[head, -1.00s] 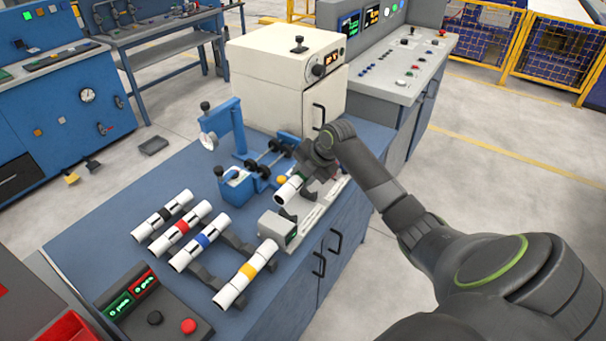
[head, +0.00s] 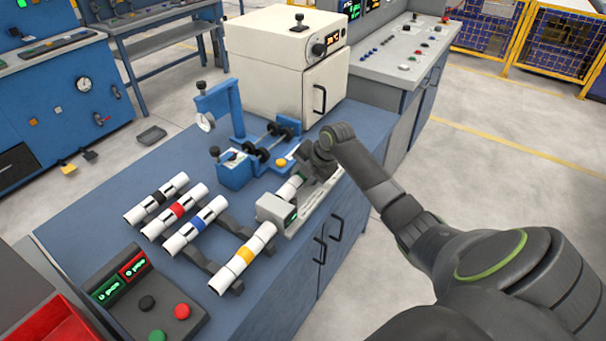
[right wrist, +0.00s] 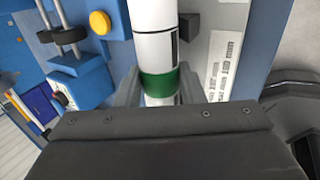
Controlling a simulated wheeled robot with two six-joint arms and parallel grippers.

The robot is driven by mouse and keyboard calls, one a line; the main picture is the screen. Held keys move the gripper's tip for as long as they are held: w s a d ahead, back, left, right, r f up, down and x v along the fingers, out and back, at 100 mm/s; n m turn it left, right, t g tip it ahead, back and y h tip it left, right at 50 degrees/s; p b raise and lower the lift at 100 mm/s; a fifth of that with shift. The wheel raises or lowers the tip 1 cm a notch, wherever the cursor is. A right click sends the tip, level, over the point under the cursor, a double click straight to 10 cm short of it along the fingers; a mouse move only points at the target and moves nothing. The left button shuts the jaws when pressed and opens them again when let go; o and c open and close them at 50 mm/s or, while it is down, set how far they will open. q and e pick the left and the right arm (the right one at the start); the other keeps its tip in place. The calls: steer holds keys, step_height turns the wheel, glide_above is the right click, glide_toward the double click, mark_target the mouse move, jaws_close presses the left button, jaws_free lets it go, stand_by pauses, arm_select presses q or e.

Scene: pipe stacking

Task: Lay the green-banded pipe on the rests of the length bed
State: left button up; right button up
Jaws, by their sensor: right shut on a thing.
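The green-banded pipe (head: 288,189) is white and mostly hidden behind my right gripper (head: 306,177) in the head view. In the right wrist view its green band (right wrist: 161,83) lies between the two fingers (right wrist: 160,88), which are shut on it. The pipe is low over the length bed (head: 318,208), a grey bed with a readout box (head: 274,208) at its near end. The pipe runs roughly along the bed. The rests are hidden, so I cannot tell whether the pipe touches them. My left gripper is not in view.
Pipes with black (head: 158,197), red (head: 175,211), blue (head: 197,224) and yellow (head: 244,256) bands lie on dark racks. A blue fixture with black rollers (head: 262,154) stands beside the bed. A cream oven (head: 285,60) is behind. A button box (head: 145,305) is at front left.

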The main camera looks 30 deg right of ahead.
steer(key=shift+f, duration=0.45)
stand_by(0.6)
steer(key=o, duration=1.1)
steer(key=b+v, duration=0.1)
steer(key=v, duration=1.6)
steer(key=shift+r+b, duration=0.25)
steer(key=shift+b, duration=0.05)
